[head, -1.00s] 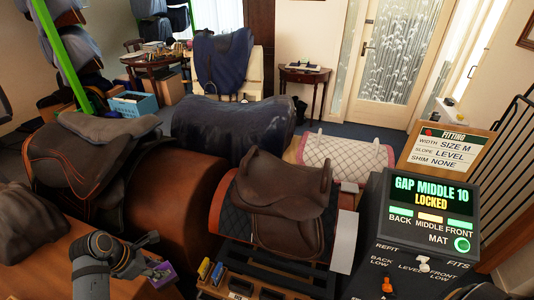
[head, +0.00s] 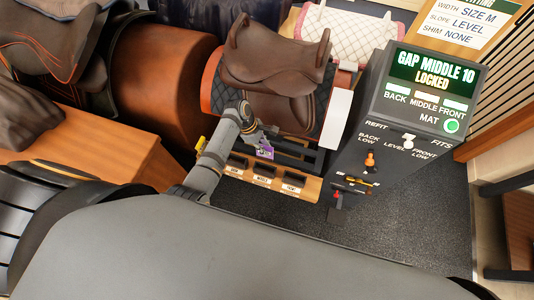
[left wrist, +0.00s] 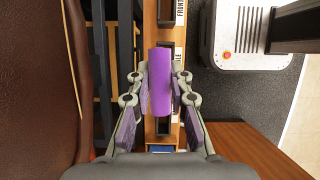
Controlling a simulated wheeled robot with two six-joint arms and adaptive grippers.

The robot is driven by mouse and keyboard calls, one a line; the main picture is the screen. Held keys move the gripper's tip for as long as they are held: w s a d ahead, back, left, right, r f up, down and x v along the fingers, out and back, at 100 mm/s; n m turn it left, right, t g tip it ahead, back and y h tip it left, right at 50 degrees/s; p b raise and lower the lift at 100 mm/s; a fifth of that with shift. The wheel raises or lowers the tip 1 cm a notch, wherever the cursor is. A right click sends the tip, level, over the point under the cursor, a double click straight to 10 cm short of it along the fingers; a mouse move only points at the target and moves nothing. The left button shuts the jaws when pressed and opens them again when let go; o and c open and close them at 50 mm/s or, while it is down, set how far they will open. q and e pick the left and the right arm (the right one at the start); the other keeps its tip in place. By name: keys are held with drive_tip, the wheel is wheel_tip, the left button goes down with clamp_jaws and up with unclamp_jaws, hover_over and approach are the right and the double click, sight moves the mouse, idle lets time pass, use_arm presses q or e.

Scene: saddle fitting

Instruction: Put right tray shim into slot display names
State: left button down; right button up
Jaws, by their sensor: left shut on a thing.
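My left gripper (head: 262,138) is shut on a purple shim (head: 265,151). In the left wrist view the shim (left wrist: 161,82) lies lengthwise between the two fingers (left wrist: 160,88). It is over the wooden rack (head: 308,188), which has dark slots with white labels. One label reads FRONT and another is partly covered by the shim. I cannot tell if the shim touches the rack. The display (head: 433,72) reads GAP MIDDLE 10, LOCKED. The brown saddle (head: 275,62) sits just behind the rack. My right gripper is not in view.
The console (head: 380,125) with a lever and switches stands right of the rack. A card (head: 463,25) reads SIZE M, LEVEL, NONE. A wooden table (head: 80,150) is at left. Dark floor mat (head: 420,215) is clear in front of the console.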

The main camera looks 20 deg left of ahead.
use_arm(q)
drive_tip(key=shift+s+d+f, duration=0.1)
drive_tip(key=shift+s+f, duration=0.2)
drive_tip(key=shift+f, duration=0.3)
drive_tip(key=shift+s+f, duration=0.3)
drive_tip(key=shift+f, duration=0.25)
wheel_tip(320, 180, down, 10)
drive_tip(key=b, duration=1.2)
drive_tip(key=shift+f, duration=0.15)
drive_tip(key=c, duration=1.1)
unclamp_jaws()
drive_tip(key=shift+c, duration=0.2)
